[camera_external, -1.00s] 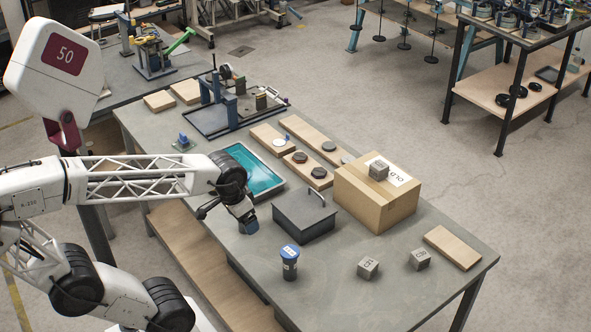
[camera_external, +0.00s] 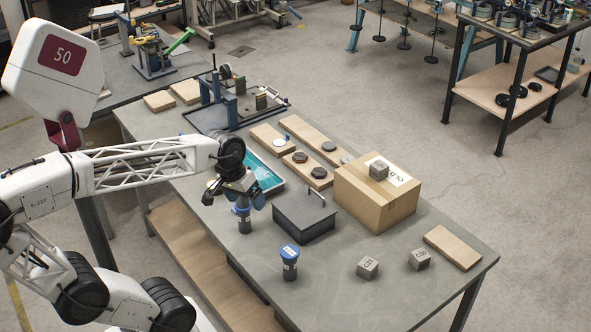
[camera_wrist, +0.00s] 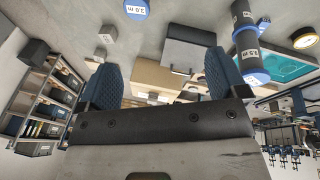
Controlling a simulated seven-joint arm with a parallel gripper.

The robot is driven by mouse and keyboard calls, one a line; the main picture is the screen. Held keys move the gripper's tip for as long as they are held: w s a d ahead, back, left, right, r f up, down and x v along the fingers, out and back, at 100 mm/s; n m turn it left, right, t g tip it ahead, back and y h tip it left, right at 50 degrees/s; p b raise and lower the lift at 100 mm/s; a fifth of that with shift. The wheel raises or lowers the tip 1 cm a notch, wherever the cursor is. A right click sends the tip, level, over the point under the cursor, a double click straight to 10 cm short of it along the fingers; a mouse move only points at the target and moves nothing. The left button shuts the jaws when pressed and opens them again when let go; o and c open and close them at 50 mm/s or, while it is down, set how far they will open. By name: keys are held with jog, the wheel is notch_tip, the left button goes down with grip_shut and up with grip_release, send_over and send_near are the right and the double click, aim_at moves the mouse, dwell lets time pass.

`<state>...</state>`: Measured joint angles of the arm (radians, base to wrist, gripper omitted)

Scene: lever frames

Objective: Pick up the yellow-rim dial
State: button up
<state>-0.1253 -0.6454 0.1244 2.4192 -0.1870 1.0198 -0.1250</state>
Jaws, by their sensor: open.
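The yellow-rim dial (camera_wrist: 304,38) has a pale face with dark marks. It lies at the right edge of the wrist view, on the grey table beside a canister and the teal tray. I cannot make it out in the external view, where my arm may hide it. My gripper (camera_external: 235,201) is open, with its fingers spread above the table by a blue-topped canister (camera_external: 244,221). In the wrist view my gripper (camera_wrist: 163,58) shows two blue padded fingers with nothing held between them. The dial is outside the fingers, to their right.
A dark lidded box (camera_external: 304,219) and a cardboard box (camera_external: 377,200) stand right of my gripper. Another blue-topped canister (camera_external: 289,262) stands nearer the front. The teal tray (camera_external: 267,177) is behind my gripper. Grey blocks (camera_external: 368,267) and a wooden board (camera_external: 452,248) lie at right.

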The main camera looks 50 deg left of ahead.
jog(key=w+a+n+t, duration=0.2)
jog(key=w+a+n, duration=0.1)
jog(key=a+n, duration=0.2)
jog(key=w+a+n+t+h, duration=0.1)
jog(key=w+a+n, duration=0.1)
jog(key=a+n, duration=0.4)
jog(key=w+a+n+t+h, duration=0.1)
jog(key=w+a+n+t, duration=0.1)
jog(key=a+n, duration=0.4)
jog(key=shift+w+r+n+t, duration=0.15)
jog(key=shift+w+n+t, duration=0.2)
jog(key=shift+w, duration=0.45)
jog(key=s+a+n+t+y, duration=0.25)
jog(key=a+n, duration=0.55)
jog(key=a, duration=0.4)
jog(key=s+a+n+t+y, duration=0.25)
jog(key=a+n, duration=0.55)
jog(key=a, duration=0.4)
send_near(212, 185)
jog(key=w, duration=0.1)
jog(key=w+f, duration=0.1)
jog(key=w, duration=0.1)
jog(key=shift+d+f+y, duration=0.1)
jog(key=shift+f+y, duration=0.05)
jog(key=shift+y, duration=0.15)
jog(key=shift+x, duration=1.2)
jog(key=shift+w, duration=0.1)
